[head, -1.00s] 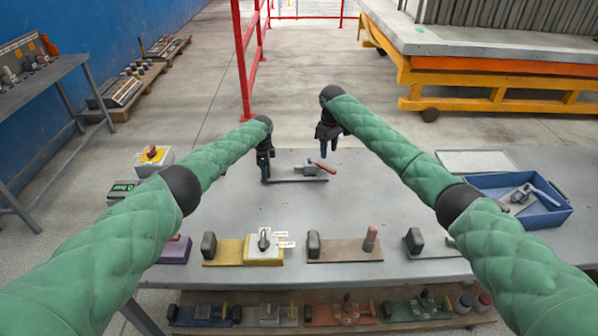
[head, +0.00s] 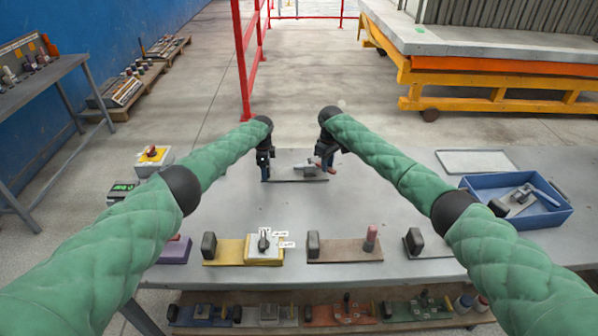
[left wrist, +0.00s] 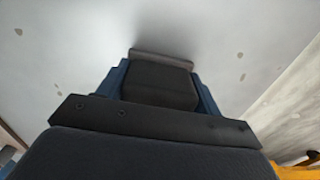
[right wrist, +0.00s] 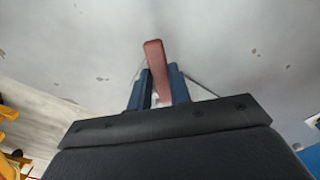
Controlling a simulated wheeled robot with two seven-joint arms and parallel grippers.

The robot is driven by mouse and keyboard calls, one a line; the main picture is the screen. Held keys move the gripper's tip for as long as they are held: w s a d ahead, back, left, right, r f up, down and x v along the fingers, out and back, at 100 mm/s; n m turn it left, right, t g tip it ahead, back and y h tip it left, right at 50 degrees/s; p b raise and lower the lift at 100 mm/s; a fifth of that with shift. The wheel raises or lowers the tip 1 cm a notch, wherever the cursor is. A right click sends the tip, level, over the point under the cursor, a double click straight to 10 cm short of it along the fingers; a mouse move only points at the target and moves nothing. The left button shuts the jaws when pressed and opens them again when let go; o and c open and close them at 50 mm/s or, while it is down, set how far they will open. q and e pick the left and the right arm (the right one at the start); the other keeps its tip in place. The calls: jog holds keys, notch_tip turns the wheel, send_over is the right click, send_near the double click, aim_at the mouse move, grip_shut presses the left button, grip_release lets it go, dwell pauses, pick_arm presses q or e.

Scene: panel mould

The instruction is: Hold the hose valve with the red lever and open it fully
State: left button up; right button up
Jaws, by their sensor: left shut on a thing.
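The hose valve (head: 306,169) lies on a thin dark plate (head: 295,181) at the far middle of the grey table. My left gripper (head: 265,175) is shut on the dark block at the plate's left end. The dark block (left wrist: 160,82) fills the space between the blue fingers in the left wrist view. My right gripper (head: 326,168) is at the right end of the valve, fingers pointing down. In the right wrist view the red lever (right wrist: 155,55) lies between the blue fingers, which look slightly apart around it. The valve body is mostly hidden there.
Several fixtures with black blocks line the table's front edge, including a yellow one (head: 222,250) and a brown one (head: 345,250). A blue bin (head: 540,217) with a metal part stands at the right. The table's middle is clear.

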pick_arm(q)
jog(key=shift+a+f, duration=0.1)
jog(key=shift+f, duration=0.1)
pick_arm(e)
grip_shut()
jog(key=w+d+n, duration=0.2)
jog(key=w+n, duration=0.4)
jog(key=n, duration=0.2)
jog(key=shift+d+n, duration=0.2)
jog(key=shift+n, duration=0.2)
jog(key=o, duration=0.6)
grip_release()
